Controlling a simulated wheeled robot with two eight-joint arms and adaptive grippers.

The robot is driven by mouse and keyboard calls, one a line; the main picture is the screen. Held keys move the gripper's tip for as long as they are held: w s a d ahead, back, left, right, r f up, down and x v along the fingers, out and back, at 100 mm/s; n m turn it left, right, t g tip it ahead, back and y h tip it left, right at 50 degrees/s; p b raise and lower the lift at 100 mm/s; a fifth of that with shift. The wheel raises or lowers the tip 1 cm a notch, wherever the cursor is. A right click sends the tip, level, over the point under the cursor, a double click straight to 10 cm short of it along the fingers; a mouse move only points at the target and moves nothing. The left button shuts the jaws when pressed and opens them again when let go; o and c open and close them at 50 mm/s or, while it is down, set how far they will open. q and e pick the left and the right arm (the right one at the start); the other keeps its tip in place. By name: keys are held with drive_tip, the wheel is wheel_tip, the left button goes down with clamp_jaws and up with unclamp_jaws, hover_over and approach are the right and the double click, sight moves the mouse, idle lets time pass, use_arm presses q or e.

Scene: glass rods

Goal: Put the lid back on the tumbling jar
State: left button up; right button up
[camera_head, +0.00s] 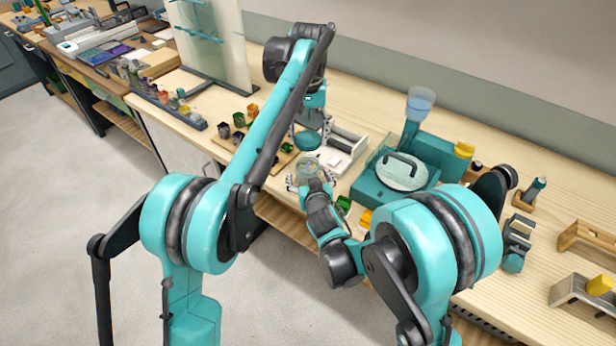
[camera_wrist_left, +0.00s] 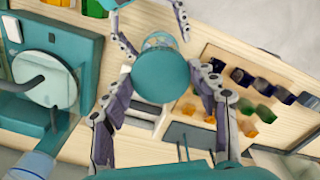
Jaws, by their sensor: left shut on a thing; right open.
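The round teal lid (camera_head: 308,141) is held by my left gripper (camera_head: 311,130), which points down from above. In the left wrist view the lid (camera_wrist_left: 161,75) sits between the two fingers of the left gripper (camera_wrist_left: 160,84). The clear jar (camera_head: 309,168) is below the lid, with a visible gap in the head view. In the left wrist view the lid hides most of the jar, and only its rim and some contents (camera_wrist_left: 160,41) show. My right gripper (camera_head: 308,184) is open, with its fingers on either side of the jar; whether they touch it is unclear.
A wooden board with small coloured pieces (camera_wrist_left: 244,92) lies beside the jar. A white tray (camera_head: 336,152) is behind it. A teal machine with a round white plate (camera_head: 402,172) stands to the right. A tall clear panel (camera_head: 212,45) stands at the back left.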

sight(308, 156)
drive_tip(key=shift+w+f, duration=0.2)
drive_tip(key=shift+w, duration=0.25)
drive_tip(key=c, duration=1.8)
use_arm(q)
drive_tip(key=shift+f, duration=2.5)
drive_tip(key=shift+f, duration=0.1)
drive_tip(key=shift+f, duration=0.8)
drive_tip(key=shift+f, duration=0.55)
